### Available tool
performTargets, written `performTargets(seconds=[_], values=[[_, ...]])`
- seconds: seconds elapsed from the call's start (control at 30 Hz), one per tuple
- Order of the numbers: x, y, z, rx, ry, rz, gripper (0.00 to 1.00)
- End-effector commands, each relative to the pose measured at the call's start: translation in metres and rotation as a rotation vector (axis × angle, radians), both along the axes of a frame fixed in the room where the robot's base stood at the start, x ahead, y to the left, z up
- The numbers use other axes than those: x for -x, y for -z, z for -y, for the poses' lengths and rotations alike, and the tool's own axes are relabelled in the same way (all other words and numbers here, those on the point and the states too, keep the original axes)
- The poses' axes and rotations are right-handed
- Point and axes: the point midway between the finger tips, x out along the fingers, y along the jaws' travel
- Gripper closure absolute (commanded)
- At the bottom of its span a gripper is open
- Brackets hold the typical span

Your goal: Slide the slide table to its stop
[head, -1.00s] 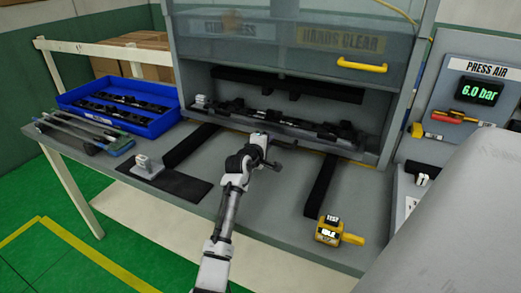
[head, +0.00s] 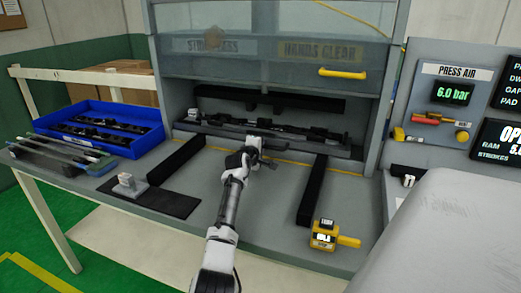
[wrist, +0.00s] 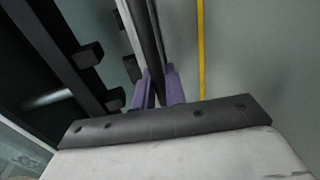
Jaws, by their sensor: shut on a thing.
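The slide table (head: 325,153) is a dark, wide tray carrying black trim parts, inside the press opening in the head view. My gripper (head: 264,160) is at the middle of its front edge. In the wrist view, the purple fingers of my gripper (wrist: 161,88) are shut on a thin dark bar (wrist: 152,40) at the table's front. The fingertips and the exact grip are partly hidden. The head view does not clearly show whether the table touches its stop.
Two black rails (head: 312,190) run forward from the press. A yellow line (head: 325,166) crosses the bench before the opening. The guard's yellow handle (head: 342,72) is above. A blue bin (head: 100,133), a grey block (head: 128,187) on a black mat and a yellow device (head: 325,237) stand around.

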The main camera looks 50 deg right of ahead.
Motion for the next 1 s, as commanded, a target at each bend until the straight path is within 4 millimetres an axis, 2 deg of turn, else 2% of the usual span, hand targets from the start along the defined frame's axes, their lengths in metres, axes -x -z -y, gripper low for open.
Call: performTargets(seconds=[0.07,0.1,0.23,0.67,1.0], values=[[-0.005,-0.005,-0.003,0.009,-0.009,0.006,1.00],[-0.005,-0.006,-0.002,0.009,-0.009,0.006,0.86],[-0.003,-0.005,-0.002,0.009,-0.006,0.005,0.70],[0.002,-0.003,-0.005,0.006,0.000,0.004,0.70],[0.017,-0.011,-0.041,0.007,-0.001,0.004,0.70]])
